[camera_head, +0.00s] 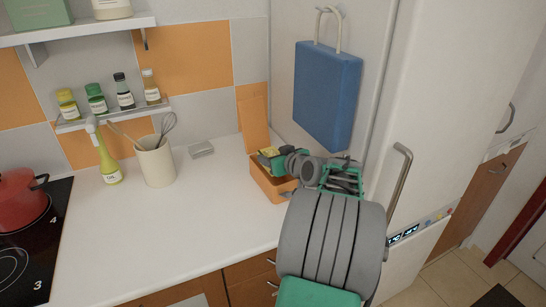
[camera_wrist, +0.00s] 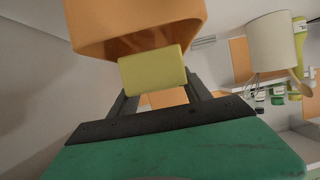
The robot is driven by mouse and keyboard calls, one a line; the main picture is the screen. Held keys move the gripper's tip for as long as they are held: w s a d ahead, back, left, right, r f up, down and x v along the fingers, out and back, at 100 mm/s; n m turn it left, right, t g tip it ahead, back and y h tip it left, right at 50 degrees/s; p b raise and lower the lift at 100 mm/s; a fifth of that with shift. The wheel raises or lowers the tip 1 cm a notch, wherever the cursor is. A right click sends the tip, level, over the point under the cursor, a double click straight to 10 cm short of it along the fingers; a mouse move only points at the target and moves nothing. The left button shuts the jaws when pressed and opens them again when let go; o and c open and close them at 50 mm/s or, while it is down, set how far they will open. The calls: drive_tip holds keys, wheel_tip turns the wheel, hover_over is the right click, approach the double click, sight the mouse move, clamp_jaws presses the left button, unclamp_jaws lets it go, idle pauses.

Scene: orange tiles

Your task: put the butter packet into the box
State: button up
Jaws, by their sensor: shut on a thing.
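The butter packet (camera_wrist: 153,70) is a yellow block. My gripper (camera_wrist: 157,84) is shut on it, with one dark finger at each side. In the head view the packet (camera_head: 268,151) shows as a small yellow patch at the tip of my gripper (camera_head: 270,158), above the box. The box (camera_head: 266,187) is orange and open, with its lid (camera_head: 254,118) standing up at the back against the wall. In the wrist view the box (camera_wrist: 100,25) fills the top, close to the packet. My arm hides the box's right part. I cannot tell whether packet and box touch.
A white counter (camera_head: 190,228) is clear in front of the box. A utensil pot (camera_head: 156,163), an oil bottle (camera_head: 109,167) and a small grey block (camera_head: 201,149) stand to the left.

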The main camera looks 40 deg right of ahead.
drive_tip(key=shift+f+b, duration=0.35)
drive_tip(key=shift+f, duration=0.25)
drive_tip(key=o, duration=1.7)
drive_tip(key=shift+o, duration=0.2)
drive_tip(key=b+v, duration=0.1)
drive_tip(key=v, duration=0.7)
drive_tip(key=shift+w, duration=0.1)
